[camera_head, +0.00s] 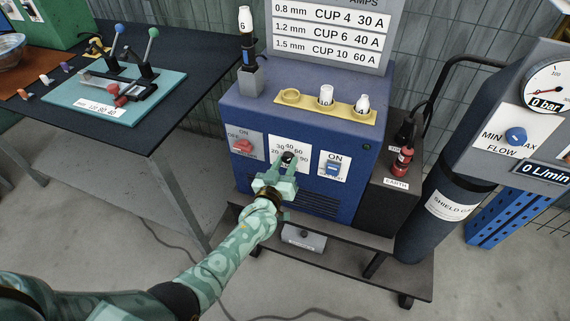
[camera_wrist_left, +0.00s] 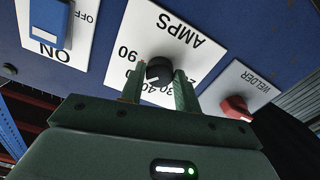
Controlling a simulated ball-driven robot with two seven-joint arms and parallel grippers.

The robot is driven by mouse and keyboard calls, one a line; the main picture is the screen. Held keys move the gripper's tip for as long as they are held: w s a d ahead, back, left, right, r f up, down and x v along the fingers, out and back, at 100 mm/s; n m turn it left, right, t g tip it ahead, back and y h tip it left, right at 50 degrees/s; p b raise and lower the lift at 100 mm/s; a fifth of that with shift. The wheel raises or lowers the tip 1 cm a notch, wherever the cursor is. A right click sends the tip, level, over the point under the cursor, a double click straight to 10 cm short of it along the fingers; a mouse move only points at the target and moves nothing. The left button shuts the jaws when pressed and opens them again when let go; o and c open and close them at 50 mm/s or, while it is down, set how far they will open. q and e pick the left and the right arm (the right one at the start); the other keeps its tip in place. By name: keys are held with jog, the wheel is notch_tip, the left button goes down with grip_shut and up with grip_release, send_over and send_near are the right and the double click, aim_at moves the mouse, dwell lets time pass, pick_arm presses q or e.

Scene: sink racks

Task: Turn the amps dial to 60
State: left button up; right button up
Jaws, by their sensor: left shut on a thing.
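The black amps dial (camera_head: 288,157) sits on a white scale plate (camera_head: 276,146) on the front of the blue welder. In the left wrist view the gripper (camera_wrist_left: 160,85) is shut on the dial (camera_wrist_left: 158,72), one finger on each side. The dial's pointer mark is partly hidden, so I cannot tell its exact reading. My right gripper is not in view.
A red switch (camera_head: 243,146) lies left of the dial, and a blue ON switch (camera_head: 333,168) lies right. A chart board (camera_head: 330,35) stands behind the welder. A gas cylinder (camera_head: 440,205) is at the right. A dark table (camera_head: 150,125) is at the left.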

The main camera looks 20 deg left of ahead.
pick_arm(q)
jog(key=shift+m, duration=0.4)
jog(key=o, duration=1)
jog(key=shift+s, duration=0.1)
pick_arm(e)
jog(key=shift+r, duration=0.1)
pick_arm(q)
jog(key=shift+s+p, duration=0.3)
jog(key=shift+s, duration=0.05)
jog(key=s+p, duration=0.1)
jog(key=s, duration=0.4)
jog(key=s+p, duration=0.2)
jog(key=s, duration=0.3)
jog(key=s+p, duration=0.1)
jog(key=s, duration=0.4)
jog(key=shift+s+a+p, duration=0.25)
jog(key=shift+p, duration=0.05)
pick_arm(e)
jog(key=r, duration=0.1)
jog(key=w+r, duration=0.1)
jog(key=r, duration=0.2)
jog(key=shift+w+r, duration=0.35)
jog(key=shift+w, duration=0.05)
